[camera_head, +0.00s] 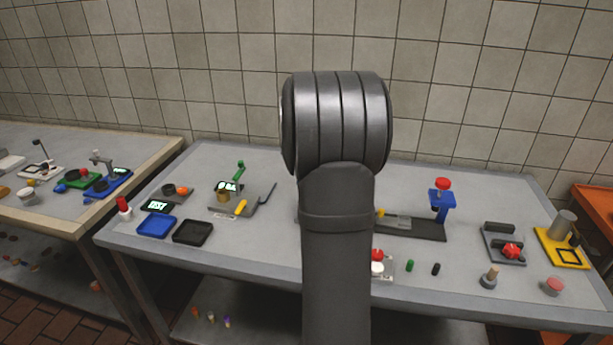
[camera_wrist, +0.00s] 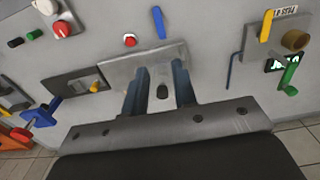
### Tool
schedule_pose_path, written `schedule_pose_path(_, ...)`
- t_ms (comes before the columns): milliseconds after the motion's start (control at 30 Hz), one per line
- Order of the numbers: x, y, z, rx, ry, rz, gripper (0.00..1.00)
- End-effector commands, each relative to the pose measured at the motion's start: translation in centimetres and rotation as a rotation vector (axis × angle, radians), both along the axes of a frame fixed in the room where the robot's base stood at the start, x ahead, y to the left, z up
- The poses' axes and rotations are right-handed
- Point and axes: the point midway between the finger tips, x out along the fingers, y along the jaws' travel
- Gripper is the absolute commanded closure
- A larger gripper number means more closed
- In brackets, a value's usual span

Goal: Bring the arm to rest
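My arm (camera_head: 336,190) stands upright in the middle of the head view and hides the centre of the table (camera_head: 280,255). My gripper is hidden behind it in that view. In the wrist view my gripper (camera_wrist: 160,88) shows two dark blue fingers, spread apart, with nothing held between them. A grey metal plate (camera_wrist: 118,68) with a dark hole lies beyond the fingers. I cannot tell how far the fingertips are from it.
A blue tray (camera_head: 157,226) and a black tray (camera_head: 193,233) lie on the left. A device with a green lever (camera_head: 239,170) stands behind them. A blue stand with a red knob (camera_head: 442,184) and a yellow-based device (camera_head: 562,249) are on the right. The front middle-left is clear.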

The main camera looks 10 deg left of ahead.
Motion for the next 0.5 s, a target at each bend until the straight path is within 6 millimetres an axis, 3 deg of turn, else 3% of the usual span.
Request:
schedule_pose_path(267, 0.0, 0.0, -0.9, 0.000, 0.001, 0.000, 0.75)
schedule_pose_path(500, -0.1, 0.0, -5.0, -0.001, 0.005, 0.000, 0.75)
